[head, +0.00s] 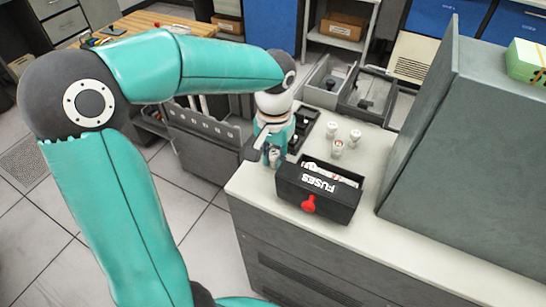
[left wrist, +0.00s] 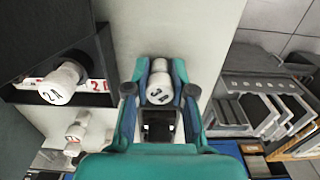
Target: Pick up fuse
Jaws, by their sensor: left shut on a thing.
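My left gripper (head: 270,156) is low over the counter, beside the left side of the black FUSES box (head: 346,209). In the left wrist view its fingers (left wrist: 158,112) are shut on a white fuse (left wrist: 160,88) with a partly readable number beginning with 3. That fuse is mostly hidden by the gripper in the head view. Other white fuses stand on the counter (head: 332,128), (head: 355,136), (head: 337,149). My right gripper is not in view.
The FUSES box has a red knob (head: 309,204) and white items inside. A black tray (head: 304,122) lies behind my left gripper. A tall grey cabinet (head: 460,150) stands at right. Grey bins (head: 328,80) sit behind. A grey slotted cart (head: 200,140) stands left of the counter.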

